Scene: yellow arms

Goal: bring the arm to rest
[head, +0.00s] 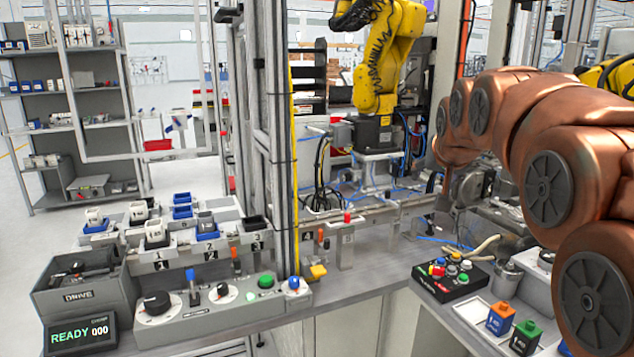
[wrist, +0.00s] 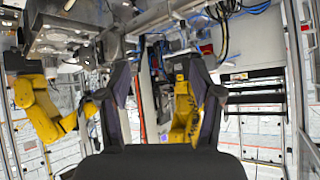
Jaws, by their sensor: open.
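My copper-coloured arm reaches in from the right side of the head view, bent over the right part of the bench. My gripper (head: 441,196) is at its far end, small and partly hidden against the machinery. In the wrist view my gripper (wrist: 161,78) shows two dark fingers standing wide apart above a black palm. Nothing is between the fingers; only the background shows through the gap. I cannot tell the exact distance from the gripper to the rail behind it.
A yellow robot arm (head: 382,55) stands behind the bench. A button box (head: 452,278), a metal cup (head: 507,279), and blue (head: 500,319) and green (head: 525,338) containers lie near my arm. A control panel (head: 210,311) and grey bin (head: 82,293) are at left. The bench middle is mostly clear.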

